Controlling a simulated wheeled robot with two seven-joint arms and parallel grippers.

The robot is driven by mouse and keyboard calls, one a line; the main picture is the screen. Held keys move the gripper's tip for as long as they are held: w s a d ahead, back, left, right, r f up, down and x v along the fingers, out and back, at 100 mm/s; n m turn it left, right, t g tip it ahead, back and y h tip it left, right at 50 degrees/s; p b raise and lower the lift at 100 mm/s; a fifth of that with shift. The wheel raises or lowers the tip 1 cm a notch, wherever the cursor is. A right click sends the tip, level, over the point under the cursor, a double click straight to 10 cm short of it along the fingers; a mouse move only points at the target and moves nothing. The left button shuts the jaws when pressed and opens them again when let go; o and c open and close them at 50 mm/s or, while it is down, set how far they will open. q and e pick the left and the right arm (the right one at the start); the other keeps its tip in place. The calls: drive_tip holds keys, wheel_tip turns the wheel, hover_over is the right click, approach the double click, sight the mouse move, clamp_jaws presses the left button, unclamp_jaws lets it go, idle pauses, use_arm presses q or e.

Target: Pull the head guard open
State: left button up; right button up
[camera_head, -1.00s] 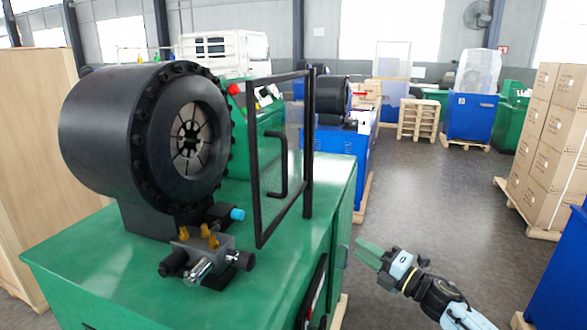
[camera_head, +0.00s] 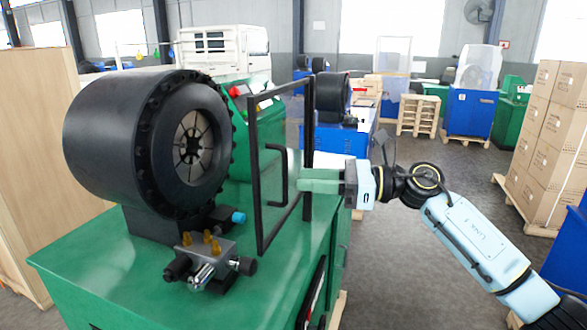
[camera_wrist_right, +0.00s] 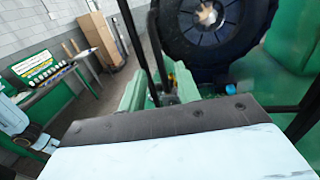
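The head guard (camera_head: 261,112) is a clear panel in a black frame, standing in front of the black crimper head (camera_head: 115,140) on the green machine. Its black bar handle (camera_head: 284,178) is on the panel. My right gripper (camera_head: 304,181) comes in from the right, its green fingers pointing left across the guard's right-hand upright. The fingertips are just right of the handle; I cannot tell whether they touch it. In the right wrist view, the fingers (camera_wrist_right: 158,90) are spread, with black bars between or behind them. The crimper head (camera_wrist_right: 205,25) shows beyond. My left gripper is not in view.
A fitting block with brass knobs (camera_head: 208,255) sits on the machine top below the head. A tall wooden panel (camera_head: 40,140) stands at left. Stacked cartons (camera_head: 550,125) stand at right, with open floor (camera_head: 420,260) between.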

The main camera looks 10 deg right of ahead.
drive_tip(key=p+x, duration=0.1)
drive_tip(key=x, duration=0.2)
drive_tip(key=shift+w+a, duration=0.2)
drive_tip(key=shift+a, duration=0.15)
clamp_jaws()
